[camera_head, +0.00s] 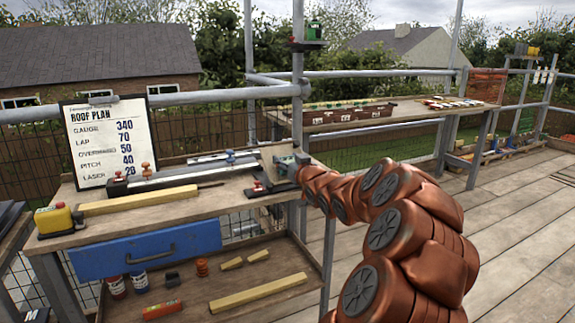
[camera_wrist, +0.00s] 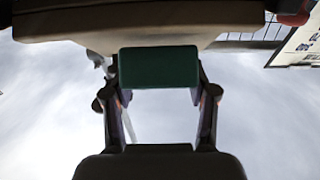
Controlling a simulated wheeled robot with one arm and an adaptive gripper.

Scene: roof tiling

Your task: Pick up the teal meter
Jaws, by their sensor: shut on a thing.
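The teal meter (camera_wrist: 158,67) shows in the wrist view as a dark teal-green block between the fingers of my gripper (camera_wrist: 158,85). The fingers reach to its left and right sides and are shut on it. There the meter is small and mostly hidden by the gripper.
A long grey rail tool (camera_head: 180,178) and a wooden batten (camera_head: 138,200) lie left of my gripper. A roof plan board (camera_head: 104,140) stands at the back left. A scaffold post (camera_head: 298,100) rises just behind the gripper. A yellow tool (camera_head: 54,218) sits far left.

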